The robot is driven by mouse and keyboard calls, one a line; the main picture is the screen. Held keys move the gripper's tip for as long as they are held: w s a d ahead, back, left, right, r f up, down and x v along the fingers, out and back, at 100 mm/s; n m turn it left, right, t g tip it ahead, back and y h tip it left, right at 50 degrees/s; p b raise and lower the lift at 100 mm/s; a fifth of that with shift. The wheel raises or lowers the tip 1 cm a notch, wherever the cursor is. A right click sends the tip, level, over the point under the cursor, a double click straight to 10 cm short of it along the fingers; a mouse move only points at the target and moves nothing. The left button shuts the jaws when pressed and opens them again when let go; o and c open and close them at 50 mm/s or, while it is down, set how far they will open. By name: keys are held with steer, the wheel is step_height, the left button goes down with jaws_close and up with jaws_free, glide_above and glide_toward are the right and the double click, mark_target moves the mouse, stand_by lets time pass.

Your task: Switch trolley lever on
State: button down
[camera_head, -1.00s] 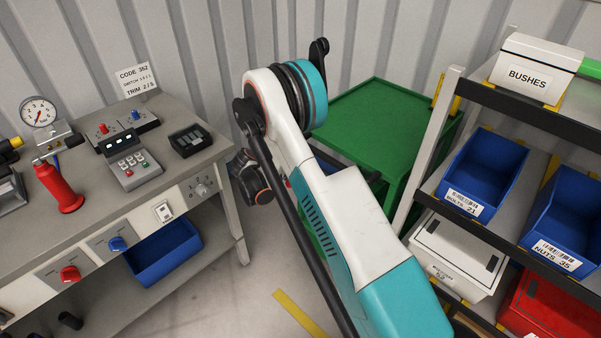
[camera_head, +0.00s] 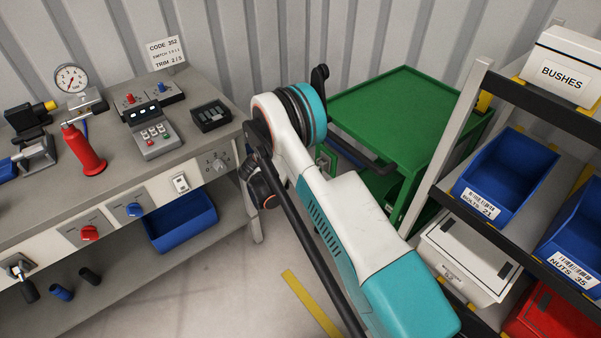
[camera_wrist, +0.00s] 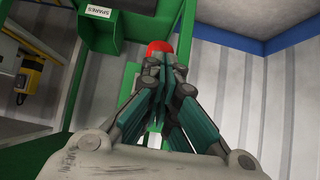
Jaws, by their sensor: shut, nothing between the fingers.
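The green trolley (camera_head: 415,98) stands against the corrugated wall, behind my arm in the head view. In the wrist view, green posts and panels (camera_wrist: 100,38) with a small box labelled SPARES fill the upper left and middle. A red rounded knob (camera_wrist: 160,46), which may be the lever's end, shows just beyond my fingertips. My gripper (camera_wrist: 165,68) is shut and empty, its fingers together in front of the knob and partly covering it. I cannot tell whether they touch it. The lever's shaft and its position are not clear. My arm hides the gripper in the head view.
A workbench (camera_head: 215,165) with dials, switches and a red-handled tool stands at left. A shelf rack (camera_head: 448,150) with blue bins and white boxes stands close at right. Clear floor (camera_head: 235,290) with a yellow stripe lies between them.

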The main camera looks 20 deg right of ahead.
steer(key=shift+f, duration=0.8)
